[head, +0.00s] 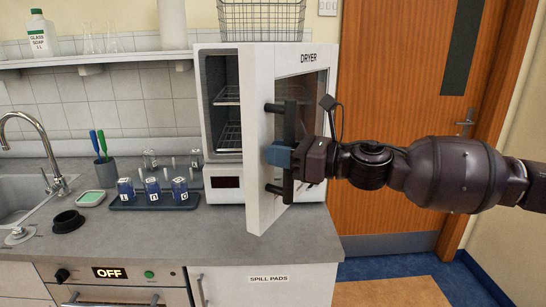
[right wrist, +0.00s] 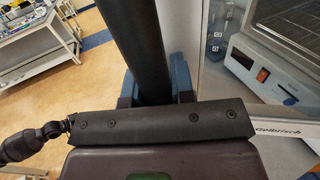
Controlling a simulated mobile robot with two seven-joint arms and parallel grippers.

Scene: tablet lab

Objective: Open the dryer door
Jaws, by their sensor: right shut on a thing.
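The dryer (head: 222,120) is a white cabinet standing on the counter. Its door (head: 262,140), labelled DRYER and with a glass pane, stands partly open, swung out toward me, and wire shelves show inside. My right gripper (head: 283,157) is shut on the black vertical door handle (head: 290,125) on the door's outer face. In the right wrist view the dark handle bar (right wrist: 148,45) runs up between the blue fingers (right wrist: 155,88). The dryer's front panel with a red switch (right wrist: 262,75) also shows there.
A wire basket (head: 262,20) sits on top of the dryer. The sink (head: 22,195) is at the far left. The counter in front of the tray is clear.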

